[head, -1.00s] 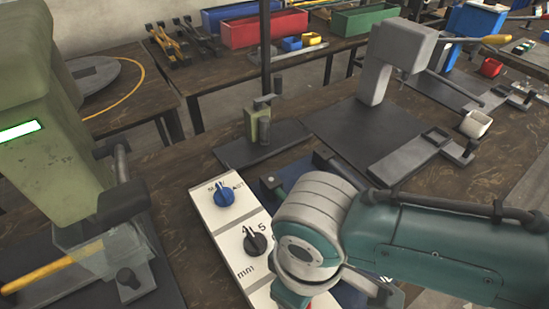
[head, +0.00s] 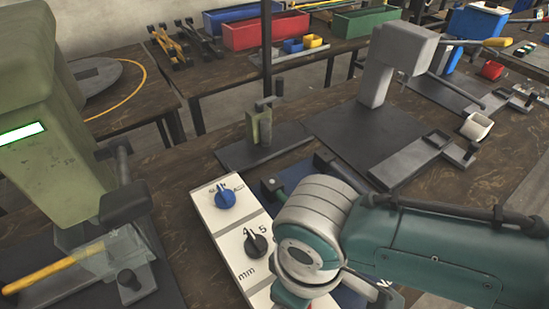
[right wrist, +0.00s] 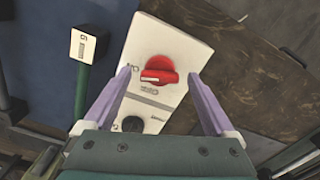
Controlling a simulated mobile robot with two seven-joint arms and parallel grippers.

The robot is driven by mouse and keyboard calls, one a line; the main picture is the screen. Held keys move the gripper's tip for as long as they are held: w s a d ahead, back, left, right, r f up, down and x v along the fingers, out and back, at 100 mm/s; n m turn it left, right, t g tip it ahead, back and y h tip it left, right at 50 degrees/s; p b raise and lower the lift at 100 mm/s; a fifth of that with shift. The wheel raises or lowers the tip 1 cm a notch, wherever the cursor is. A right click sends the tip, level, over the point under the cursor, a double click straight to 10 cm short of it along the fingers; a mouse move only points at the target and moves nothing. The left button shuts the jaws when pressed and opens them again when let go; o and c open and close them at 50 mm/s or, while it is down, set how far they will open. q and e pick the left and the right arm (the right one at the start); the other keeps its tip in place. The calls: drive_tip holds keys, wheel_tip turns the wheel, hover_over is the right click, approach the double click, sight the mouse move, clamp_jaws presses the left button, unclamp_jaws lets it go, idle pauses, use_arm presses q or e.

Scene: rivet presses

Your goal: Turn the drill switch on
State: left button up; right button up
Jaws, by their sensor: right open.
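A white control panel (head: 232,240) lies on the bench in the head view, with a blue knob (head: 225,198) and a black knob (head: 256,242) marked in mm. The right wrist view shows a white panel (right wrist: 182,48) with a red rotary switch (right wrist: 158,77) and a black knob (right wrist: 131,123) below it. My right gripper (right wrist: 161,74) is open, its two lavender fingers on either side of the red switch. I cannot tell whether they touch it. My right forearm hides the red switch and gripper fingers in the head view. My left gripper is out of view.
A green press (head: 50,120) with a yellow handle stands at the left. A grey press (head: 400,50) stands on a dark plate behind my arm. A small green-and-black stand (head: 262,125) is beyond the panel. Red (head: 265,32) and green (head: 365,22) bins sit on the back bench.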

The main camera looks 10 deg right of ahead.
wheel_tip(320, 180, up, 10)
drive_tip(key=p, duration=0.3)
idle(0.4)
